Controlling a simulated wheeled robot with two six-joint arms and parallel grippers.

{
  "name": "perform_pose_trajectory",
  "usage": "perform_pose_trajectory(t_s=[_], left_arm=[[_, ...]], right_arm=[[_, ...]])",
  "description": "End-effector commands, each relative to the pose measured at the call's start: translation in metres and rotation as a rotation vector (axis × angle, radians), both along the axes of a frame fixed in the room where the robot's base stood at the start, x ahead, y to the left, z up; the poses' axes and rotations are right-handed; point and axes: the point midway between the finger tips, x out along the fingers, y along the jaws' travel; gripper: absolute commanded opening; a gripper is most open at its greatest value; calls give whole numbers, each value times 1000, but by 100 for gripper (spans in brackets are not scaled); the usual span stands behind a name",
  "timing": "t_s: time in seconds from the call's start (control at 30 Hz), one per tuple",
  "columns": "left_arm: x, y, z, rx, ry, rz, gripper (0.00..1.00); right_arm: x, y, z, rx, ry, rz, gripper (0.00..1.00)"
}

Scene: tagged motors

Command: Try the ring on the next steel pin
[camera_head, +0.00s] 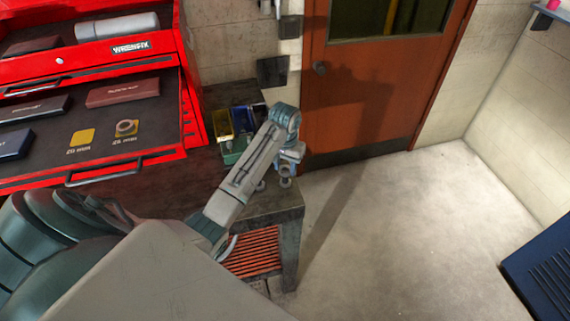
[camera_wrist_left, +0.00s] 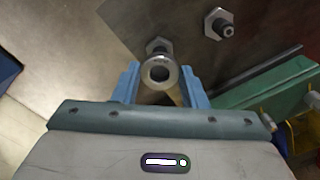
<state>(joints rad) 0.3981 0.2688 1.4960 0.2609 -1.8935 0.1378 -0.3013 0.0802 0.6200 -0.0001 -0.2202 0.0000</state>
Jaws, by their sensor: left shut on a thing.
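My left gripper (camera_head: 287,168) is over the bench near its right corner. In the left wrist view its two blue fingers (camera_wrist_left: 160,90) are shut on a grey steel ring (camera_wrist_left: 159,72), seen nearly end-on. A steel pin with a hex base (camera_wrist_left: 157,45) shows just past the ring, partly hidden by it. I cannot tell whether ring and pin touch. A second steel pin (camera_wrist_left: 222,24) stands bare on its hex base, up and right of the ring. My right gripper is not in view.
Bins (camera_head: 223,125), yellow and blue among them, and a green box (camera_head: 233,152) stand close to my left arm. The floor right of the bench is clear.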

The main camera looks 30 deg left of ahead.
Motion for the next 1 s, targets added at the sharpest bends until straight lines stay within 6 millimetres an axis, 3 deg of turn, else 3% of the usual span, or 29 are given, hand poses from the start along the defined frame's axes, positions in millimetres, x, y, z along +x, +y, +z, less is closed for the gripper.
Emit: perform_pose_trajectory(t_s=[1.0], left_arm=[[0, 1, -9, 0, -1, 0, 17]], right_arm=[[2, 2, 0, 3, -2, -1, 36]])
